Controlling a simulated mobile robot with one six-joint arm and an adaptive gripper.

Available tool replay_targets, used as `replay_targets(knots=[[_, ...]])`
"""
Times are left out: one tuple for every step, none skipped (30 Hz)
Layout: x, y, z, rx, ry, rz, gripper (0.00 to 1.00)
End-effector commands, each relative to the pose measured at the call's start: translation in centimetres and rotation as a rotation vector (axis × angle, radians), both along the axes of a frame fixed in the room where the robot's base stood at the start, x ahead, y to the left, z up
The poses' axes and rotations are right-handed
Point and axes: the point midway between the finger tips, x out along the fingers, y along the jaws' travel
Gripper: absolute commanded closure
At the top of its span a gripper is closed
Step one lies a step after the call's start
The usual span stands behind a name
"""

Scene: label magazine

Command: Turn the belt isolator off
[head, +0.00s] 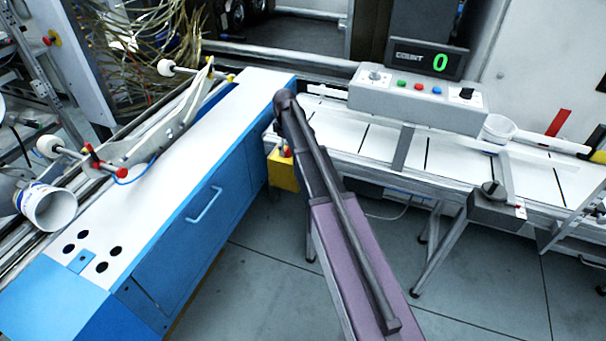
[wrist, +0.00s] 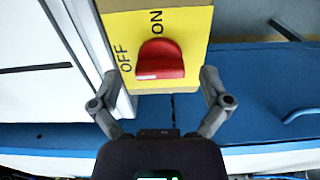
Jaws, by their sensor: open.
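The belt isolator is a yellow box (head: 283,172) below the near corner of the conveyor in the head view, partly hidden by my arm. In the wrist view its yellow face (wrist: 188,25) carries the words ON and OFF and a red knob (wrist: 162,60). ON is beyond the knob and OFF is to its left. The knob's grip lies across the picture; I cannot tell clearly which word it points to. My gripper (wrist: 159,77) is open, with one finger on each side of the knob and no contact visible. My gripper is hidden in the head view.
A blue cabinet (head: 200,225) with a white top stands left of the isolator. The conveyor (head: 375,140) runs right, with a grey control box (head: 415,104) and a counter reading 0 (head: 440,62). The floor (head: 270,280) in front is clear.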

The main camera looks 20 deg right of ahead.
Motion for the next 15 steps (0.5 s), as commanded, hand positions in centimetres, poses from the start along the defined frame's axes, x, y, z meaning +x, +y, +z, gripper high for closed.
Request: replay_targets(knots=[[-0.01,-0.01,0.00,0.000,0.000,-0.016,0.03],[0.00,-0.01,0.00,0.000,0.000,-0.027,0.03],[-0.01,-0.01,0.00,0.000,0.000,-0.043,0.03],[-0.01,-0.01,0.00,0.000,0.000,-0.058,0.03],[-0.01,-0.01,0.00,0.000,0.000,-0.072,0.03],[0.00,-0.01,0.00,0.000,0.000,-0.095,0.03],[-0.01,-0.01,0.00,0.000,0.000,-0.112,0.03],[0.00,-0.01,0.00,0.000,0.000,-0.131,0.03],[-0.01,-0.01,0.00,0.000,0.000,-0.157,0.03],[-0.01,-0.01,0.00,0.000,0.000,-0.176,0.03],[-0.01,-0.01,0.00,0.000,0.000,-0.196,0.03],[0.00,0.00,0.00,0.000,0.000,-0.224,0.03],[0.00,0.00,0.00,0.000,0.000,-0.244,0.03],[-0.01,-0.01,0.00,0.000,0.000,-0.264,0.03],[0.00,0.00,0.00,0.000,0.000,-0.292,0.03]])
